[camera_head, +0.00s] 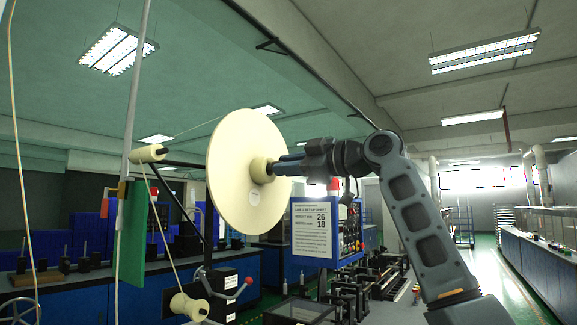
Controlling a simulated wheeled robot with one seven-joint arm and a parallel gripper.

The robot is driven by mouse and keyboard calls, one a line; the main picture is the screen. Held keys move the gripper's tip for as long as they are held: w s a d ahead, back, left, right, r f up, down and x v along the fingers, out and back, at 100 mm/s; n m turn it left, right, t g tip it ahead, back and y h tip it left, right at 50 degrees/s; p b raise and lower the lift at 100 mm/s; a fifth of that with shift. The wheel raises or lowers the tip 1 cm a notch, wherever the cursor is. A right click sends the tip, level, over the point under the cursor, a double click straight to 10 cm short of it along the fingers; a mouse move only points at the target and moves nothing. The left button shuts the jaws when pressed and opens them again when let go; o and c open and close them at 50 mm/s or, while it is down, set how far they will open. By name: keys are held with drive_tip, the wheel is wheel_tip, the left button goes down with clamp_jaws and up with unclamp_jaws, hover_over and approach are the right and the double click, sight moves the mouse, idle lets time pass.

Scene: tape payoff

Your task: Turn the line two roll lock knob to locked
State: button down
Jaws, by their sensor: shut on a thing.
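A large cream tape roll disc (232,180) stands upright in the middle of the head view, with a cream hub (259,171) on its right face. My gripper (277,168) reaches in from the right. Its blue-grey fingers are shut at the hub's centre, on the roll lock knob. The fingers cover the knob, so its turn position and any lock marks cannot be made out. A small pale label (255,196) sits on the disc just below the hub.
A line 2 setup sheet (319,229) hangs on a blue control box at the right. Cream guide rollers (148,154) and (189,307) carry a strip at the left. A green panel (132,245) stands left. A red-ball lever (248,281) sits below the disc.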

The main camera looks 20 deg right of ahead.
drive_tip(key=shift+f+m, duration=0.1)
drive_tip(key=shift+m, duration=8.7)
drive_tip(key=c, duration=1)
unclamp_jaws()
drive_tip(key=shift+s, duration=0.1)
drive_tip(key=b+v, duration=0.2)
drive_tip(key=v, duration=0.5)
drive_tip(key=shift+s+d+b, duration=0.15)
drive_tip(key=shift+s+b, duration=0.1)
drive_tip(key=shift+b, duration=0.05)
